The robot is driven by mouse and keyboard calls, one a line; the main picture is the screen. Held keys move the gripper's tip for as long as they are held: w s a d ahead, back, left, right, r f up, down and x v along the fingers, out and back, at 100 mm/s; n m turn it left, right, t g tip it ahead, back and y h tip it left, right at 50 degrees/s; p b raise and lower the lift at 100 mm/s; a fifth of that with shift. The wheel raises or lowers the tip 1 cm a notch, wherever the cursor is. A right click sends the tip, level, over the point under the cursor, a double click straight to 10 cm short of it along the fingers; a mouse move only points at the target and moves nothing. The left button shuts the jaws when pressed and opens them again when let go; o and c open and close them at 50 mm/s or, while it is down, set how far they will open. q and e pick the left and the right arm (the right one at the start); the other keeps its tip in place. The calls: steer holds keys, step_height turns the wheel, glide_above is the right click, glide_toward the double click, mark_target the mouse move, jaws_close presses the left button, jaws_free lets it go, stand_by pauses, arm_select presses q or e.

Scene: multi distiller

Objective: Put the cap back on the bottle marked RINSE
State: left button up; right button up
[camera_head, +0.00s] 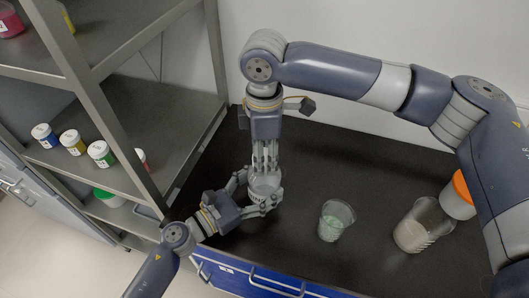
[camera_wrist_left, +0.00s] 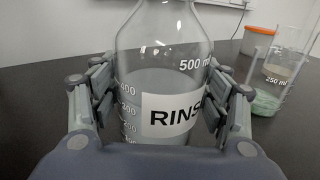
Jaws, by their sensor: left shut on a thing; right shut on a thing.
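The bottle marked RINSE (camera_wrist_left: 172,75) is clear glass with a white label and pale liquid inside. It stands upright and fills the left wrist view; in the head view (camera_head: 264,186) it is at the middle of the bench. My left gripper (camera_head: 259,192) is shut around its body. My right gripper (camera_head: 265,160) points down directly above the bottle, fingers close together at its top. The cap is hidden between those fingers. The bottle's mouth is out of frame in the left wrist view, so I cannot tell whether the cap touches it.
A beaker with greenish liquid (camera_head: 336,220) stands to the right on the dark bench. Further right are a larger beaker with cloudy content (camera_head: 415,232) and an orange-lidded jar (camera_head: 458,198). A metal shelf (camera_head: 130,110) with small jars is at the left.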

steer(key=o, duration=1.2)
steer(key=shift+o, duration=0.2)
steer(key=shift+r, duration=0.1)
step_height(320, 180, up, 12)
arm_select(q)
steer(key=o, duration=2.2)
steer(key=shift+c, duration=0.2)
